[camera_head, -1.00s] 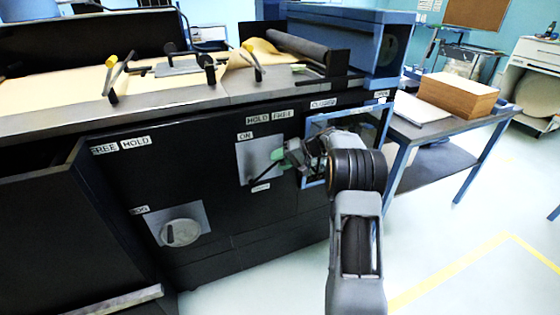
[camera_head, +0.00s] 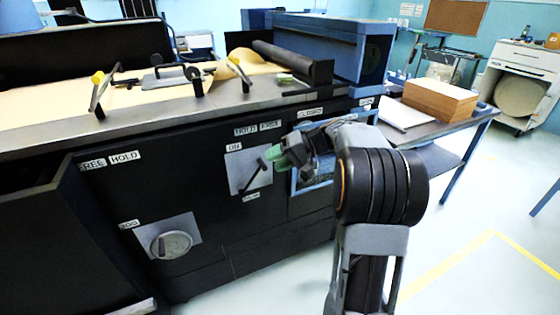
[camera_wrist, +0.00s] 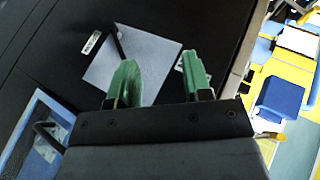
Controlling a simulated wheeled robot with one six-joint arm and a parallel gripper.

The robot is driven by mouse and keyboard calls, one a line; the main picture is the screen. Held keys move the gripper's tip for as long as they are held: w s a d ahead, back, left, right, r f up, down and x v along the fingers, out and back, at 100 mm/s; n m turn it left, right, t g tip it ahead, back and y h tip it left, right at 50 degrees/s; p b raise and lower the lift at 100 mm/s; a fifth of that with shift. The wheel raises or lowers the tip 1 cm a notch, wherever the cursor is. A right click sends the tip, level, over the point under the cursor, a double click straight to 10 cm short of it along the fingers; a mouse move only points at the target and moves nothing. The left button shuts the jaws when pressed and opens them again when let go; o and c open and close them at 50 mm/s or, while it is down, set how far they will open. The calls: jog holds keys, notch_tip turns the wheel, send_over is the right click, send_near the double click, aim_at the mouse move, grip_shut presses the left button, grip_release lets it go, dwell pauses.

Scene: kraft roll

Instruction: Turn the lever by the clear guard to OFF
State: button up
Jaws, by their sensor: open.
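The black lever (camera_head: 252,179) sits on a grey square plate (camera_head: 236,161) on the dark machine front. It slants from lower left to upper right. An ON label (camera_head: 234,147) is above the plate, and a small label (camera_head: 250,197) below is too blurred to read. The clear guard (camera_head: 296,183) has a blue frame and is right of the plate, partly behind my arm. My gripper (camera_head: 277,155) is open, its green fingertips near the lever's upper end. In the wrist view the lever (camera_wrist: 118,42) lies beyond the left fingertip of my gripper (camera_wrist: 160,80); contact cannot be told.
A second grey plate with a round knob (camera_head: 170,244) is lower left. HOLD and FREE labels (camera_head: 257,128) run above. A side table (camera_head: 432,136) with a brown stack (camera_head: 439,100) stands right. Floor at right is open, with yellow tape (camera_head: 455,262).

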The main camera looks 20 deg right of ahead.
jog(key=shift+s+a+r, duration=0.1)
jog(key=shift+s+r, duration=0.25)
jog(key=shift+s, duration=0.45)
jog(key=shift+s+a+r, duration=0.1)
jog(key=shift+s+r, duration=0.25)
jog(key=shift+s, duration=0.4)
